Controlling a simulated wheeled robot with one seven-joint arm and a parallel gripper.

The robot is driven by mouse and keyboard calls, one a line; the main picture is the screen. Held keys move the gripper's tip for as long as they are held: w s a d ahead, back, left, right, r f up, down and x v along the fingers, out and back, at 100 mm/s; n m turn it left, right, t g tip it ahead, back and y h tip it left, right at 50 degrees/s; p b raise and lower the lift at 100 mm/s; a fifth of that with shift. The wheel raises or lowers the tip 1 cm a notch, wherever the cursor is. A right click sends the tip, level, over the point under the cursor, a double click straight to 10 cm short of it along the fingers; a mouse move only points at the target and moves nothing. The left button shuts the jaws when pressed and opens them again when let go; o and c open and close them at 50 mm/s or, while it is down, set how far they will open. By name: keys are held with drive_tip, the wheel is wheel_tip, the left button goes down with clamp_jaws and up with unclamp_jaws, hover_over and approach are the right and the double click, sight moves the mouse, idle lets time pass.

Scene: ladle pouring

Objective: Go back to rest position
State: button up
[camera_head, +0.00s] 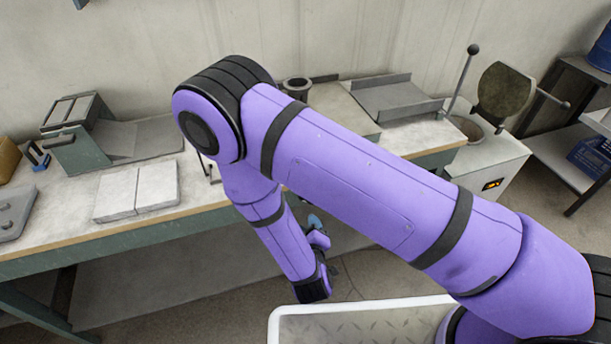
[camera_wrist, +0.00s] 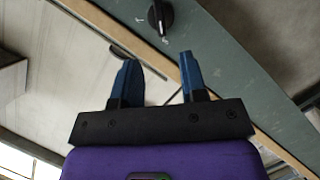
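My purple arm reaches across the head view and bends down in front of the workbench. My gripper (camera_wrist: 158,82) shows in the wrist view with its two blue fingers spread apart and nothing between them. In the head view it is mostly hidden by my arm, and only a bit of blue shows beside the forearm. The gripper is apart from the bench front. No ladle is clearly seen in either view.
The workbench (camera_head: 90,240) runs along the wall, holding a pair of pale blocks (camera_head: 138,190), a grey metal tray (camera_head: 395,100) and a dark cup (camera_head: 297,88). A furnace (camera_head: 490,160) with a raised round lid (camera_head: 503,92) stands right. A black knob (camera_wrist: 160,17) shows near the fingers.

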drive_tip(key=w+a+r+m+g, duration=0.1)
drive_tip(key=w+r+m+g, duration=0.15)
drive_tip(key=w+r, duration=0.4)
drive_tip(key=w+d+r+m+g+y, duration=0.15)
drive_tip(key=d+r, duration=0.25)
drive_tip(key=r, duration=0.8)
drive_tip(key=w+d+r+m+g+y, duration=0.1)
drive_tip(key=w+d+r+m+g, duration=0.15)
drive_tip(key=r, duration=0.95)
drive_tip(key=s+d+r+g, duration=0.1)
drive_tip(key=s+d+r, duration=0.4)
drive_tip(key=d+r, duration=0.3)
drive_tip(key=s+d+r+m+g+h, duration=0.1)
drive_tip(key=s+d+r, duration=0.4)
drive_tip(key=s, duration=0.5)
drive_tip(key=s+d+r+m+g+h, duration=0.1)
drive_tip(key=s+d+r+m, duration=0.1)
drive_tip(key=s+d+r, duration=0.4)
drive_tip(key=s+d, duration=0.3)
drive_tip(key=s, duration=0.2)
drive_tip(key=shift+s+r, duration=0.25)
drive_tip(key=shift+r, duration=0.05)
